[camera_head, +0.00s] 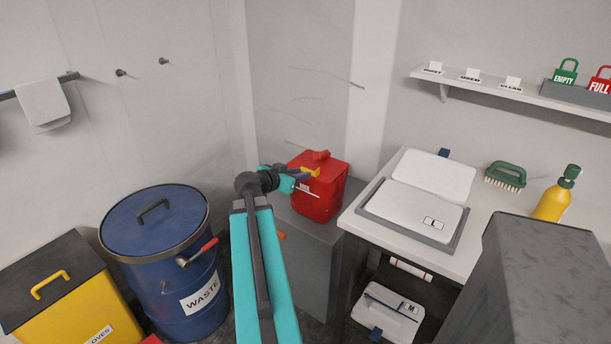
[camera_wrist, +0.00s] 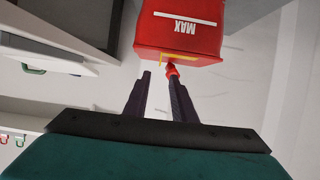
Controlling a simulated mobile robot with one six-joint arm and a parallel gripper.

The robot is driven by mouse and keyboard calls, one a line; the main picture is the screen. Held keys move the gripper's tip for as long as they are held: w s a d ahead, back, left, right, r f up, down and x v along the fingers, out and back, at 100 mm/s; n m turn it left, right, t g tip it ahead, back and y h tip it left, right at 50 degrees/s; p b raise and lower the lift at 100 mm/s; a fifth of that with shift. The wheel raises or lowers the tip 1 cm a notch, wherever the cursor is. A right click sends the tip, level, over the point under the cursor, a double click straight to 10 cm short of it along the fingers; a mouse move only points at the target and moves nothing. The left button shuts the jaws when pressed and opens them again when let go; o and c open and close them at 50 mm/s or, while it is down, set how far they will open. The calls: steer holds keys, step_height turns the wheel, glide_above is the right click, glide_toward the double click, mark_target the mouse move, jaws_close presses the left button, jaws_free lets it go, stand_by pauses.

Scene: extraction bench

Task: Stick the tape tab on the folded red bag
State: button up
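The red bag (camera_head: 318,200) stands on a grey pedestal, with a white line and "MAX" on its front and a red lump on top. In the wrist view the bag (camera_wrist: 180,30) fills the top middle. A yellow strip (camera_head: 311,172), which looks like the tape tab, shows at the bag's upper front; it also shows along the bag's edge in the wrist view (camera_wrist: 165,57). My gripper (camera_wrist: 160,74) is at the bag, its two dark fingers apart with a gap between them. A small red part lies at the right fingertip; whether they touch I cannot tell.
The grey pedestal (camera_head: 305,260) stands beside the bench (camera_head: 390,226), which bears a white lidded case (camera_head: 415,208), a green brush (camera_head: 506,176) and a yellow bottle (camera_head: 553,203). A blue waste drum (camera_head: 165,270) and yellow bin (camera_head: 75,298) stand left. A shelf (camera_head: 520,97) hangs at right.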

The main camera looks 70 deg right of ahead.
steer(key=shift+v, duration=2)
